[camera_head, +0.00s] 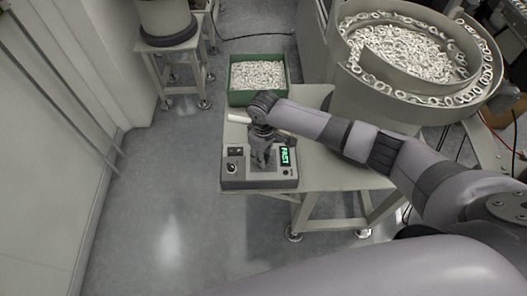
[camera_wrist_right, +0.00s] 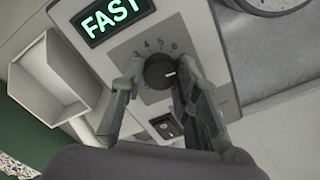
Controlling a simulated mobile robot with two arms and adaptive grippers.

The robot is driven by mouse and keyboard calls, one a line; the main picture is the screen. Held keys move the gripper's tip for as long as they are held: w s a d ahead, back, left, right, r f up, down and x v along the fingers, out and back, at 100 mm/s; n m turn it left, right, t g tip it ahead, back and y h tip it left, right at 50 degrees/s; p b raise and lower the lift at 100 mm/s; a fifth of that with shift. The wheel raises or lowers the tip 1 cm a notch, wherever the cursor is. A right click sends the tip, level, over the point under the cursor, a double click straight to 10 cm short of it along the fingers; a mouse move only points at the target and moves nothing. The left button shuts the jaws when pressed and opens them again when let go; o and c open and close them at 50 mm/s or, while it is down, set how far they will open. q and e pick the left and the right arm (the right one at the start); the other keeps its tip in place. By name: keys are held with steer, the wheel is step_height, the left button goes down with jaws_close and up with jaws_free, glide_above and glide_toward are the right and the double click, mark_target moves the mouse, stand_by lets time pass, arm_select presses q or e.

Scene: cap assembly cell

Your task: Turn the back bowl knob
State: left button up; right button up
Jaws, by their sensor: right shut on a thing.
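A grey control box (camera_head: 258,184) stands on the near left of the table. It has a lit green FAST display (camera_head: 285,157), which also shows in the right wrist view (camera_wrist_right: 112,17). My right gripper (camera_head: 262,160) reaches down onto this box from above. In the right wrist view a round black knob (camera_wrist_right: 158,72) with a white pointer mark sits on a numbered dial beside the display. The fingers of my right gripper (camera_wrist_right: 157,84) are on either side of the knob and shut on it. The head view hides this knob behind the gripper. My left gripper is not in view.
A green bin (camera_head: 236,98) of pale rings stands behind the box. A large feeder bowl (camera_head: 352,88) of rings is at the right. A rocker switch (camera_wrist_right: 166,127) lies below the gripped knob. Floor at left is clear.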

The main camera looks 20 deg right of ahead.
steer(key=n+p, duration=0.1)
steer(key=n, duration=0.3)
steer(key=shift+r+n, duration=0.1)
steer(key=shift+n, duration=0.2)
steer(key=n+p, duration=0.1)
steer(key=n, duration=0.3)
steer(key=shift+n, duration=0.3)
steer(key=n, duration=0.4)
steer(key=shift+n, duration=0.3)
steer(key=n, duration=0.5)
steer(key=shift+n, duration=0.3)
steer(key=o, duration=1.2)
steer(key=shift+c, duration=0.2)
